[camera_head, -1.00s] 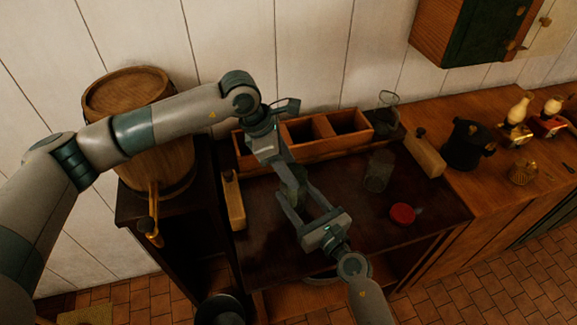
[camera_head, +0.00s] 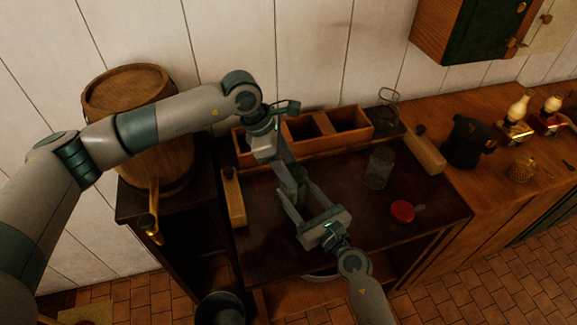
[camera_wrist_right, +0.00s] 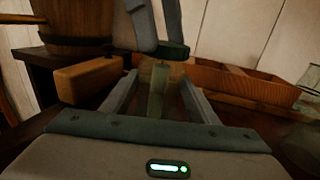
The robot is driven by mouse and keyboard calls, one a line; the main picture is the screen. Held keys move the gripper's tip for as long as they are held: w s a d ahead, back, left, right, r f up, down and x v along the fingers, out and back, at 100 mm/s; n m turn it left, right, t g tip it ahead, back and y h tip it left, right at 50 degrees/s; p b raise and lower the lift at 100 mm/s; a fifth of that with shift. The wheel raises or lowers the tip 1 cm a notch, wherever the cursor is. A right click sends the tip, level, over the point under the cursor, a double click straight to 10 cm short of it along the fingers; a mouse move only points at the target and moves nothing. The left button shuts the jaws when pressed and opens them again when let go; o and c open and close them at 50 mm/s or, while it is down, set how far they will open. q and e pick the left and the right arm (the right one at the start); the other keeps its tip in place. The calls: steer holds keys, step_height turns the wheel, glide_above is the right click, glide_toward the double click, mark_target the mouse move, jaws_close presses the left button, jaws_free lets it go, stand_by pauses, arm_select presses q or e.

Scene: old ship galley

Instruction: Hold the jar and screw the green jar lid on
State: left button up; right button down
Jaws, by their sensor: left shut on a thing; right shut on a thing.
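My left gripper (camera_head: 289,176) reaches down from above and is shut on the green jar lid. The dark green lid (camera_wrist_right: 174,51) shows at the top of the right wrist view, under the left fingers. My right gripper (camera_head: 303,200) reaches in from the front and is shut on a clear glass jar (camera_wrist_right: 160,88), which stands upright between its fingers below the lid. Lid and jar are in line, but I cannot tell whether the threads engage. In the head view, the fingers largely hide both.
A second glass jar (camera_head: 379,168) and a red lid (camera_head: 402,211) are on the dark worktop (camera_head: 350,225) to the right. A wooden compartment box (camera_head: 350,125) stands behind. Wooden blocks (camera_head: 234,197) (camera_head: 425,151) flank the worktop. A barrel (camera_head: 130,95) stands left.

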arm_select(q)
steer(key=shift+w+m+g, duration=0.1)
steer(key=shift+m+g, duration=0.3)
steer(key=shift+m, duration=0.6)
steer(key=o, duration=1)
steer(key=shift+r, duration=0.1)
steer(key=shift+r, duration=2.2)
steer(key=shift+c, duration=0.3)
